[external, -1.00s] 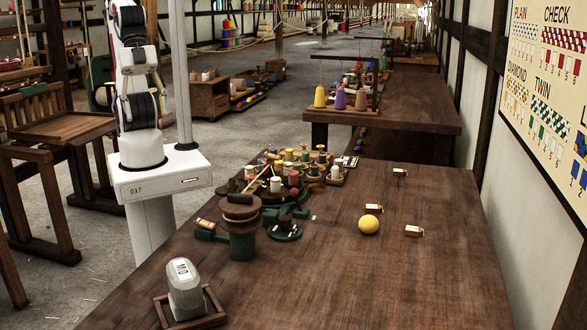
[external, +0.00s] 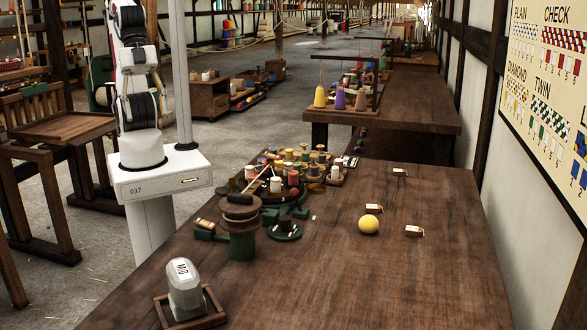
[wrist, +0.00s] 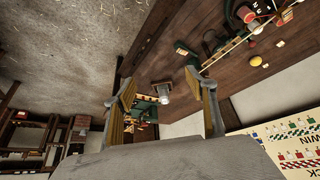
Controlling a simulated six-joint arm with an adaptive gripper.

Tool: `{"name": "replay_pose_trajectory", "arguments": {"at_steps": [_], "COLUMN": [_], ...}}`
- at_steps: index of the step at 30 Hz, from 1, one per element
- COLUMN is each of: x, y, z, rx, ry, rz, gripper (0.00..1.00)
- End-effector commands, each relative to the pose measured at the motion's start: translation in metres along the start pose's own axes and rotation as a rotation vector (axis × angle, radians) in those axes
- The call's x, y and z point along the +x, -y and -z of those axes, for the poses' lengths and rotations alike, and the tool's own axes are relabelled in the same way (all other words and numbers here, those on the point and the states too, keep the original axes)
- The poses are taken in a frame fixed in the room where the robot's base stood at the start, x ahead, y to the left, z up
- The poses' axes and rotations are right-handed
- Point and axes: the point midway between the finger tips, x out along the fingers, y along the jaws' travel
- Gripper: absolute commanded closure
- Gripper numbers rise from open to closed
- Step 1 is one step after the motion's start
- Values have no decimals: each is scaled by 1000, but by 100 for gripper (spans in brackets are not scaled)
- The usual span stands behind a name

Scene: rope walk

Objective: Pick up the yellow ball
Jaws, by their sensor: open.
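The yellow ball (external: 368,225) rests on the dark wooden table (external: 330,290), right of its middle, in the external view. Small tags lie near it. My gripper (wrist: 161,80) shows in the wrist view with its two fingers wide apart and nothing held between them. It is high and away from the ball; in the external view it is out of frame above the top edge.
Wooden tags lie behind (external: 373,208) and right (external: 413,231) of the ball. Spools and pegs (external: 300,165) crowd the table's left side, with a green-and-brown stand (external: 242,225) before them. A grey weight (external: 185,288) stands in a tray at front left. Table around the ball is mostly clear.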

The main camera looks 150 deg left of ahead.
Motion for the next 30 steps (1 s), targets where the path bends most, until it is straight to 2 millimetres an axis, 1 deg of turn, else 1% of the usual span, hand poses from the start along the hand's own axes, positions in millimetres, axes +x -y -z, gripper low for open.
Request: {"name": "replay_pose_trajectory", "arguments": {"at_steps": [23, 26, 30], "x": [0, 1, 4], "y": [0, 4, 16], "z": [0, 2, 6], "rx": [1, 8, 35], "ry": [0, 4, 20], "rz": [2, 12, 53], "gripper": [45, 45, 45]}}
